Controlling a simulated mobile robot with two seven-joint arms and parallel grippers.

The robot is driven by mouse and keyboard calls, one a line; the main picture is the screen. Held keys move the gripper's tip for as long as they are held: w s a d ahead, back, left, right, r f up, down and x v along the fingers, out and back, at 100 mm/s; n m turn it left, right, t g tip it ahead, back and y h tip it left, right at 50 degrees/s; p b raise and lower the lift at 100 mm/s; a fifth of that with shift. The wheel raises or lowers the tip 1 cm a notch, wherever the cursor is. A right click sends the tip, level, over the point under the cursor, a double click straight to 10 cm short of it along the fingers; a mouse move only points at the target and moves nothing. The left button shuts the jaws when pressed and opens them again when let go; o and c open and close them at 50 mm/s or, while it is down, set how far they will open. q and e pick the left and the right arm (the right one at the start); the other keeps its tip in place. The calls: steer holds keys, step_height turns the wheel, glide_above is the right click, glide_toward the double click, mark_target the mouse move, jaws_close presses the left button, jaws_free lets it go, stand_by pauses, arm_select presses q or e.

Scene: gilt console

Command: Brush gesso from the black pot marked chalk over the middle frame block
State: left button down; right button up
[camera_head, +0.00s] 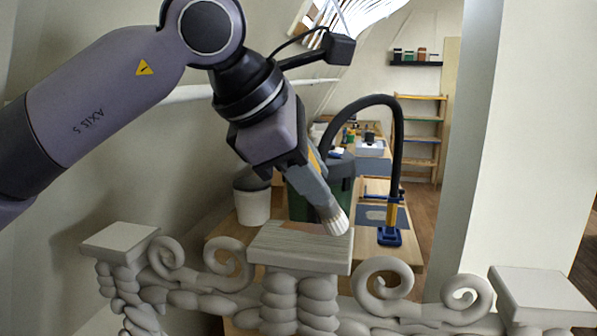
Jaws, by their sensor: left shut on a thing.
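My left gripper (312,183) reaches in from the upper left and is shut on a brush (337,221) with pale bristles pointing down and right. The bristle end is at the right end of the middle frame block (300,247), a flat-topped block with grey streaks across its top. The bristles seem to meet the top near its right edge, but I cannot tell if they touch. No pot with a readable chalk mark shows. My right gripper is not in view.
Carved scrolls (383,283) join the middle block to a left block (119,240) and a right block (541,296). Behind stand a white bucket (252,203), a dark green bin (300,199) and a black hose (398,150) on a blue foot. A wall corner rises at right.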

arm_select(q)
steer(key=w+a, duration=0.2)
steer(key=a, duration=0.6)
steer(key=shift+w, duration=0.4)
stand_by(0.4)
steer(key=shift+a, duration=0.1)
